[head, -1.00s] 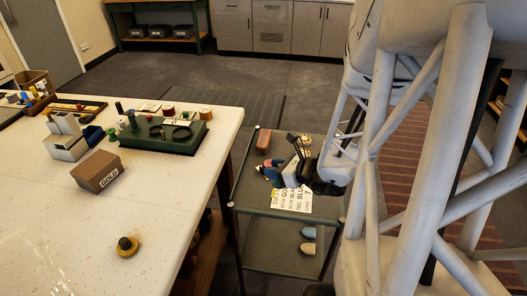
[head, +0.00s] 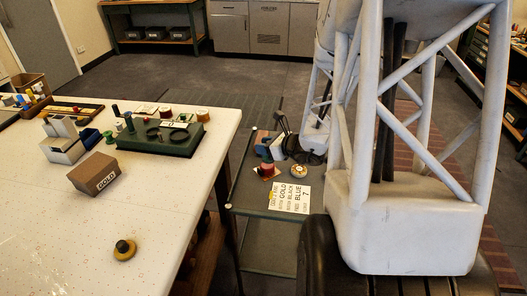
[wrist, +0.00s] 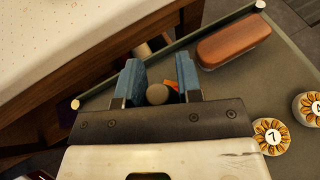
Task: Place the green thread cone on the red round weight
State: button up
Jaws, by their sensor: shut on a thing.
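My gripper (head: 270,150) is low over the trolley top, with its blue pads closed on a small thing. In the wrist view, a dull grey round end, which I take for the green thread cone (wrist: 157,94), sits between the pads (wrist: 160,84); its green side is not clear there. The red round weight (head: 267,171) stands on the trolley just in front of the gripper in the head view, with a darker top. A small orange-red patch shows beside the held thing in the wrist view; I cannot tell what it belongs to.
A reddish-brown brush or block (wrist: 233,40) lies near the trolley's edge. A printed card (head: 289,198) lies in front. The white table (head: 165,205) on the left holds a brown GOLD block (head: 94,172) and a green tray (head: 158,142).

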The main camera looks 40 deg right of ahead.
jog(key=shift+w+d+f, duration=0.1)
jog(key=shift+w+d, duration=0.2)
jog(key=shift+w, duration=0.45)
jog(key=shift+f, duration=0.15)
jog(key=shift+f, duration=1.6)
jog(key=o, duration=0.9)
jog(key=shift+f, duration=0.1)
jog(key=shift+v, duration=6.05)
